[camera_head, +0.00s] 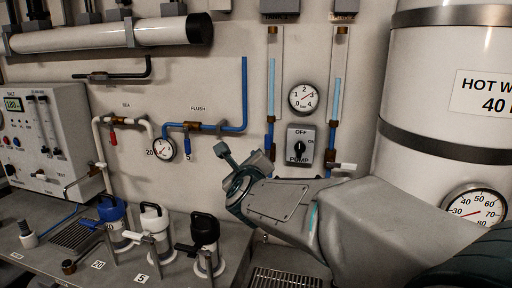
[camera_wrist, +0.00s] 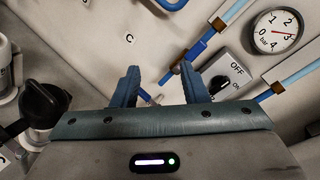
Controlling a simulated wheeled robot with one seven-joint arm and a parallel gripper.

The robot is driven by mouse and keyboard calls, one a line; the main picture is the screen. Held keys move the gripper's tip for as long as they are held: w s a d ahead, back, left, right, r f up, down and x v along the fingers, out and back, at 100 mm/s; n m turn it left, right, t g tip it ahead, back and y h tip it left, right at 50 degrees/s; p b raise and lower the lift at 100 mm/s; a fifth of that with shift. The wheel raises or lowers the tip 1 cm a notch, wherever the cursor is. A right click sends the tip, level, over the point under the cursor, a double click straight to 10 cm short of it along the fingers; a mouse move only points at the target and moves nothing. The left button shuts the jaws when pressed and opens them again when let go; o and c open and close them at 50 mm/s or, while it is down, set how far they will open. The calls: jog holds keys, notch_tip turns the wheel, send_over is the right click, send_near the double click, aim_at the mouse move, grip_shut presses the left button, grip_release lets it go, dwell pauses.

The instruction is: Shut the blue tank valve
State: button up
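Two level tubes hang on the wall, the left tube (camera_head: 271,85) and the right tube (camera_head: 337,100), each with a brass fitting at its foot. The right one has a white lever (camera_head: 345,166). The left tube's lower fitting, with blue parts (camera_wrist: 194,50), shows just beyond my gripper in the wrist view. A small pale lever-like piece (camera_wrist: 150,98) shows between my fingers; I cannot tell whether it is the blue tank valve's handle. My gripper (camera_wrist: 160,80) is open, its two teal fingers apart with no visible grip.
A pump switch (camera_head: 299,147) and a pressure gauge (camera_head: 303,98) are on the wall close by. Filter housings with blue (camera_head: 110,207), white (camera_head: 154,217) and black (camera_head: 205,229) caps stand on the bench at left. A hot water tank (camera_head: 430,100) stands at right.

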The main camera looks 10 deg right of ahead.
aim_at(267, 141)
jog(key=w+d+m+h+p, duration=0.1)
jog(key=w+d+m+h, duration=0.1)
jog(key=w+m, duration=0.2)
jog(key=w+d+m+h, duration=0.1)
jog(key=w+d+m, duration=0.2)
jog(key=w, duration=0.3)
jog(key=w+d+m+h+p, duration=0.1)
jog(key=w+d+m+h, duration=0.1)
jog(key=w+d+m, duration=0.1)
jog(key=shift+w+r+m+h+p, duration=0.25)
jog(key=shift+w+m+h+p, duration=0.05)
jog(key=shift+w+m, duration=0.65)
grip_shut()
